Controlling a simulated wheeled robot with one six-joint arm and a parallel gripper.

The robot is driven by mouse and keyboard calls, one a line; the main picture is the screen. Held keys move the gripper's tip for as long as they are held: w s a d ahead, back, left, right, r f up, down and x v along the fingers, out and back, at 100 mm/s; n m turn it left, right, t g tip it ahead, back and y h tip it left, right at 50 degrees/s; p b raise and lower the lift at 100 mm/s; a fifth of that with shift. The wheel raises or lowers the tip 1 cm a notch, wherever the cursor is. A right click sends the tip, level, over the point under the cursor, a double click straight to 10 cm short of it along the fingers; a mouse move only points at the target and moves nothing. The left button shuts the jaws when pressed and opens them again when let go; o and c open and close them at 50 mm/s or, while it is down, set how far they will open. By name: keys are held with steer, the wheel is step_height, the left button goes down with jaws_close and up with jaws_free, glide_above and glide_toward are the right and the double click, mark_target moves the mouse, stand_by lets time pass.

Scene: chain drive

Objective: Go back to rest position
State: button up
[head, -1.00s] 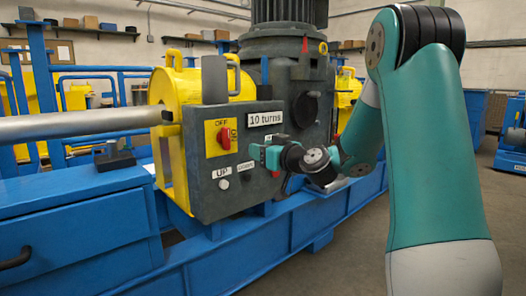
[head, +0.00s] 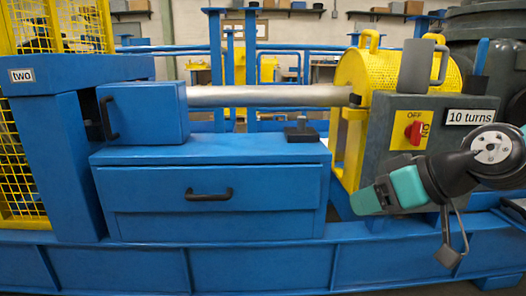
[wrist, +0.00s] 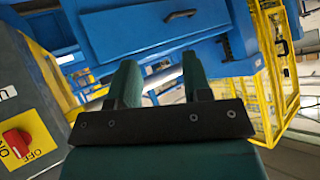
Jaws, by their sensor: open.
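My gripper (head: 366,201) is at the lower right of the head view, in front of the grey control box (head: 378,130), pointing left. In the wrist view its two dark teal fingers (wrist: 160,78) are apart, with nothing between them. The control box carries a red switch on a yellow OFF/ON plate (head: 404,139) and a "10 turns" label (head: 470,116). My arm hides the box's lower part. The red switch also shows at the lower left of the wrist view (wrist: 17,143).
A blue cabinet with a drawer (head: 210,197) stands left of my gripper. A grey shaft (head: 265,96) runs to the yellow guard (head: 350,75). A yellow mesh cage (head: 20,150) is at far left.

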steer(key=s+a+n+g+h+p, duration=0.1)
steer(key=s+a+g+h, duration=0.15)
steer(key=s, duration=0.65)
steer(key=s+a+g+h+p, duration=0.1)
steer(key=s+g, duration=0.3)
steer(key=s, duration=0.5)
step_height(320, 180, up, 37)
steer(key=p, duration=3.8)
steer(key=shift+w+d, duration=0.15)
steer(key=shift+w, duration=0.1)
